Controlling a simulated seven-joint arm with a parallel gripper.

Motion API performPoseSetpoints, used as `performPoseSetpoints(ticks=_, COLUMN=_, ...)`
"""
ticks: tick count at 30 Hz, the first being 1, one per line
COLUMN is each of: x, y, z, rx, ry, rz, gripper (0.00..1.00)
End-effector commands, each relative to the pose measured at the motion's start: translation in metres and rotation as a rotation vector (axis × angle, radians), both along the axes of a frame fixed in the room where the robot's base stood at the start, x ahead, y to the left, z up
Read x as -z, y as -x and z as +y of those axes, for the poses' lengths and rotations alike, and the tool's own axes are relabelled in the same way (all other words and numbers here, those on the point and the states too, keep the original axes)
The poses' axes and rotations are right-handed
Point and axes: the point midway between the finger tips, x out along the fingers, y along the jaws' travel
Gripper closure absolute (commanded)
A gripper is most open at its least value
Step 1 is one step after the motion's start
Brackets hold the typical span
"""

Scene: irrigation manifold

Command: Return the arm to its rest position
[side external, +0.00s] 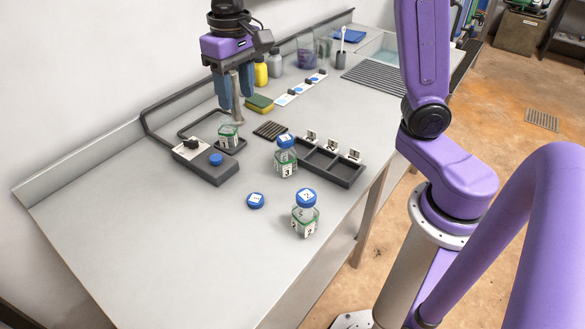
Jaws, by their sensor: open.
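My arm reaches over the left back of the bench, and my gripper (236,101) points down with its two blue-grey fingers apart. A pale upright spout (238,106) shows between and below the fingers; I cannot tell whether they touch it. Just below stands an open clear jar (228,137) with a green-edged label, on a small dark pad next to a grey control box (206,161) with a blue button. The gripper holds no jar or lid.
Two blue-capped jars, one nearer the rack (285,161) and one in front (305,219), stand mid-bench. A loose blue lid (256,201) lies beside them. The front left bench is clear.

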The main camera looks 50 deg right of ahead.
Motion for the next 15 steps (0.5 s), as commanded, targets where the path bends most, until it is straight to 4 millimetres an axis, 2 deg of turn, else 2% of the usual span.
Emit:
performPoseSetpoints(ticks=1, x=0.003, y=0.021, z=0.0, rx=-0.079, ry=0.0, rz=0.0, gripper=0.51)
performPoseSetpoints(ticks=8, x=0.026, y=0.105, z=-0.009, rx=-0.436, ry=0.001, rz=-0.007, gripper=0.51)
performPoseSetpoints(ticks=15, x=0.056, y=0.188, z=-0.04, rx=-0.802, ry=0.002, rz=-0.013, gripper=0.51)
